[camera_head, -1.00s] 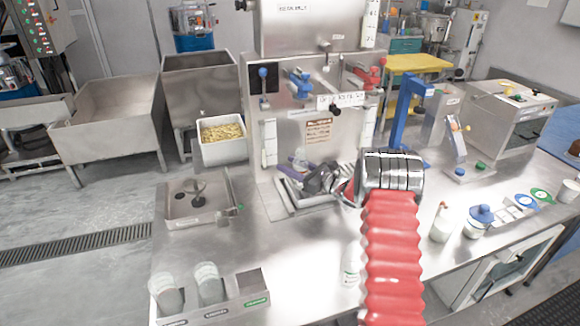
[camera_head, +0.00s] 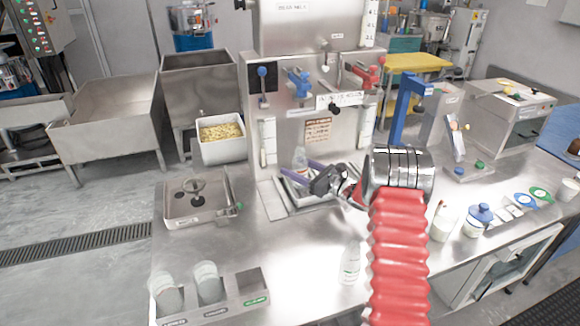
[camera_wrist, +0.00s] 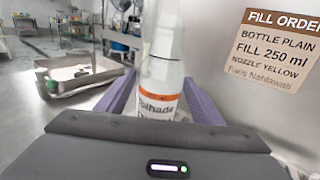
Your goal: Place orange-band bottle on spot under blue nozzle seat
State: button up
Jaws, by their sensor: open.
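The orange-band bottle (camera_wrist: 158,80) stands upright in the wrist view, its label facing me. It also shows in the head view (camera_head: 300,160), on the tray (camera_head: 277,207) at the foot of the dispensing machine, roughly below the blue fitting (camera_head: 299,80). My gripper (camera_wrist: 160,98) is open, with one purple finger on each side of the bottle. Whether the fingers touch it is hard to tell. The bottle's base is hidden behind my gripper's dark body, so its exact spot on the tray is unclear.
A red fitting (camera_head: 364,77) sits right of the blue one. A fill order sign (camera_wrist: 275,45) reads plain bottle, 250 ml, yellow nozzle. Another bottle (camera_head: 350,262) stands at the front beside my red arm sleeve. A cup rack (camera_head: 226,312) is front left.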

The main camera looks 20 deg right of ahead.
aim_at(306, 172)
jog(key=v, duration=0.9)
jog(key=shift+s, duration=0.1)
dwell(0.5)
